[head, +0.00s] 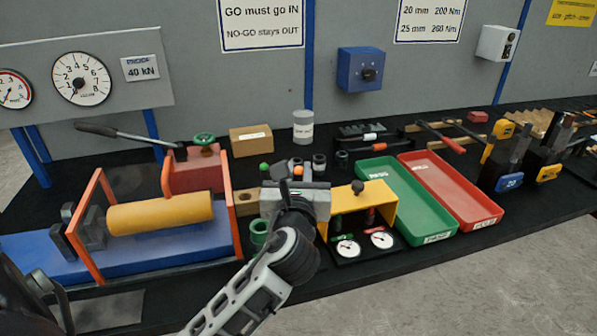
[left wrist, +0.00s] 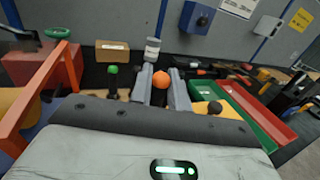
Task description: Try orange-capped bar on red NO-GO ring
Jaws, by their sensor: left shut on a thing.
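The orange-capped bar shows its round orange cap (left wrist: 160,79) between the two grey fingers in the left wrist view. The cap also shows as a small orange spot (head: 298,170) in the head view. My left gripper (head: 292,172) is shut on this bar, over the middle of the bench. The bar's lower part is hidden by my gripper. A green ring (head: 259,234) sits just left of my wrist. I cannot make out the red NO-GO ring in either view. A green-capped bar (left wrist: 112,70) stands left of the fingers. My right gripper is not in view.
A yellow gauge stand (head: 381,212) with dials in front is close right of my gripper. Green (head: 438,219) and red (head: 482,208) trays lie further right. An orange-framed press with a yellow cylinder (head: 160,214) stands left. A cardboard box (head: 251,140) is behind.

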